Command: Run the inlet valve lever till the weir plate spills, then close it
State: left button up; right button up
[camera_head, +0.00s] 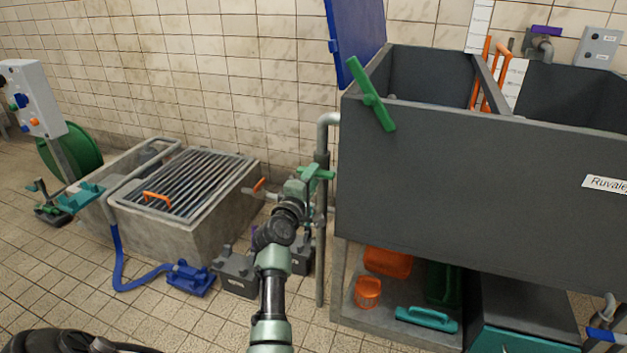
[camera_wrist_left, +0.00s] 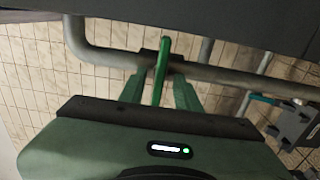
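The green inlet valve lever (camera_head: 320,172) sits on a grey vertical pipe (camera_head: 321,240) left of the big dark grey tank (camera_head: 470,180). My left gripper (camera_head: 308,178) is at the lever. In the left wrist view the lever (camera_wrist_left: 163,62) stands between my two fingers (camera_wrist_left: 160,88), with narrow gaps seeming to show on both sides, so the gripper looks open around it. An upright divider (camera_head: 492,84) inside the tank, possibly the weir plate, shows only its top part. The front wall hides the tank's lower inside, and I see no water. My right gripper is not in view.
A green bar (camera_head: 371,94) leans over the tank's left front rim. Orange handles (camera_head: 486,72) and a white strip (camera_head: 515,82) are at the divider. A grated concrete trough (camera_head: 190,225) stands left. A shelf below the tank holds an orange tub (camera_head: 368,293).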

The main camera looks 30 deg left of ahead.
pick_arm(q)
jog(key=shift+w+a, duration=0.1)
jog(key=shift+w, duration=0.25)
grip_shut()
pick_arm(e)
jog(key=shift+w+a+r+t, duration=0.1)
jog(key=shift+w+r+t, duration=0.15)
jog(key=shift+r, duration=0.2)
